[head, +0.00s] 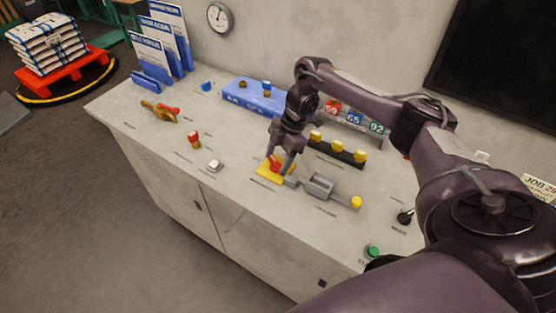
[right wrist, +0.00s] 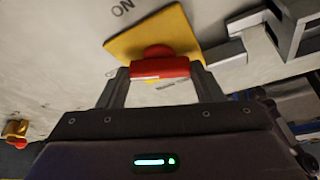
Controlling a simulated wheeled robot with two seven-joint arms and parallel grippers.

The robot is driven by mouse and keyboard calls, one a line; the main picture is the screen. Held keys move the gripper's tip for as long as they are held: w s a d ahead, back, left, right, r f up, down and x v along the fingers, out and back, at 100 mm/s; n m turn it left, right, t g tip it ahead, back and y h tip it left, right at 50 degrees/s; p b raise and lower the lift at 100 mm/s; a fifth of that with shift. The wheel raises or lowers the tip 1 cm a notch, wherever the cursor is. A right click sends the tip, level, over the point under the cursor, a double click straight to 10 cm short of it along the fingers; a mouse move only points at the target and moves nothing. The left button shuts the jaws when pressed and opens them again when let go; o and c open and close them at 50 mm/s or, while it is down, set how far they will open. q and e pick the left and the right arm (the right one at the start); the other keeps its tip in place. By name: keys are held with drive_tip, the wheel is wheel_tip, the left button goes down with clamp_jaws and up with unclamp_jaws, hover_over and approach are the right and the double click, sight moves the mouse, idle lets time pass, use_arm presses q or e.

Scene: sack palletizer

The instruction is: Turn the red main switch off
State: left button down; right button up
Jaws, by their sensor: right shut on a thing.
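The red main switch (head: 274,163) sits on a yellow square plate (head: 265,173) on the grey bench top. My right gripper (head: 282,161) reaches down over it and partly hides it. In the right wrist view the red switch handle (right wrist: 160,68) lies between the two fingers of my right gripper (right wrist: 160,90), which is shut on it. The word "ON" is printed on the panel beside the yellow plate (right wrist: 125,48) in that view. My left gripper is in neither view.
A grey latch with a yellow knob (head: 356,202) lies just right of the switch. A white button (head: 214,165) and a red knob (head: 194,138) stand to the left. Yellow-capped levers (head: 338,149) and a blue block (head: 250,98) are behind. A green button (head: 373,251) is near the front edge.

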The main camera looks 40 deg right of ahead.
drive_tip(key=shift+w+r+n+g+p, duration=0.15)
drive_tip(key=shift+n+g+p, duration=0.15)
drive_tip(key=shift+n, duration=0.3)
drive_tip(key=shift+w+r+n+g+p, duration=0.1)
drive_tip(key=shift+n+g+p, duration=0.1)
drive_tip(key=shift+n+p, duration=0.3)
drive_tip(key=shift+f+n+g+p, duration=0.15)
drive_tip(key=shift+n+g+p, duration=0.2)
drive_tip(key=shift+n, duration=0.95)
drive_tip(key=shift+h, duration=0.3)
drive_tip(key=o, duration=1)
drive_tip(key=shift+v, duration=3.8)
drive_tip(key=shift+f, duration=0.1)
